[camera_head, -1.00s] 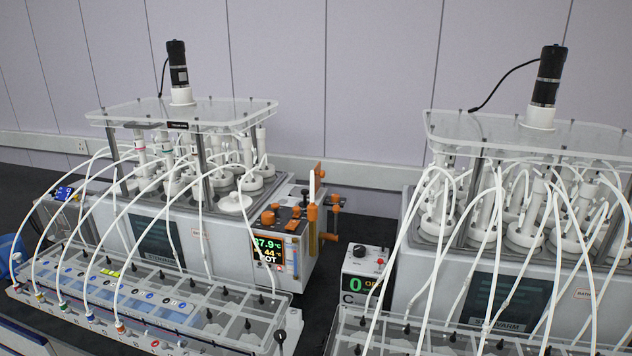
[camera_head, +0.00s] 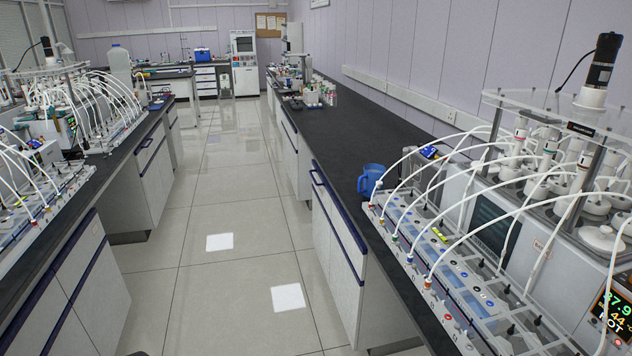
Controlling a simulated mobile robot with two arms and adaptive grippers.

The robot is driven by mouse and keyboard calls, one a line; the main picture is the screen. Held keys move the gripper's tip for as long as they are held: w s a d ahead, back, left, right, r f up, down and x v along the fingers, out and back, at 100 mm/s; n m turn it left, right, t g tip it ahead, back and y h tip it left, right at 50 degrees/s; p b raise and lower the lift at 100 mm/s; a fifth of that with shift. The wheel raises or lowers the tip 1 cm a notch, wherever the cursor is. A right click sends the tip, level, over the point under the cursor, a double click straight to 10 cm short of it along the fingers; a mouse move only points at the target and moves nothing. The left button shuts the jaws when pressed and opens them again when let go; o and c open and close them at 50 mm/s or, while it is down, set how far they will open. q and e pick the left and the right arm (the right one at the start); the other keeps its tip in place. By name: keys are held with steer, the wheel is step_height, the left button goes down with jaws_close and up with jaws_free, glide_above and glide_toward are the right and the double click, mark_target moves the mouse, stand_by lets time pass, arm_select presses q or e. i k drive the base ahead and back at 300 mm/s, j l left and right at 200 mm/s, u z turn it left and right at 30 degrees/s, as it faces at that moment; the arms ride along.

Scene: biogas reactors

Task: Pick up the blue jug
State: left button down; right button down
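The blue jug (camera_head: 371,180) stands upright on the dark bench on the right. It is just beyond the left end of the reactor's tubing tray (camera_head: 455,275), close to the tray's far corner. White tubes arch near it, and part of its lower side is hidden behind the tray end. Neither of my grippers shows in the head view.
The right bench top (camera_head: 330,125) is clear beyond the jug, up to several bottles (camera_head: 318,94) farther back. A tiled aisle (camera_head: 228,200) runs between the benches. The left bench (camera_head: 110,165) carries more reactors. Drawers (camera_head: 335,225) with blue handles line the right bench.

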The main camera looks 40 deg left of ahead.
mark_target(369, 183)
steer(key=u, duration=1.1)
steer(key=z, duration=1.5)
steer(key=u, duration=1.5)
steer(key=i+j+z, duration=0.15)
steer(key=z, duration=0.3)
steer(key=i+j+z, duration=0.15)
steer(key=z, duration=0.3)
steer(key=i+j+z, duration=0.1)
steer(key=j+z, duration=0.15)
steer(key=z, duration=0.25)
steer(key=i+j+z, duration=0.35)
steer(key=j, duration=1)
steer(key=j+z, duration=0.35)
steer(key=j, duration=1)
steer(key=k, duration=0.05)
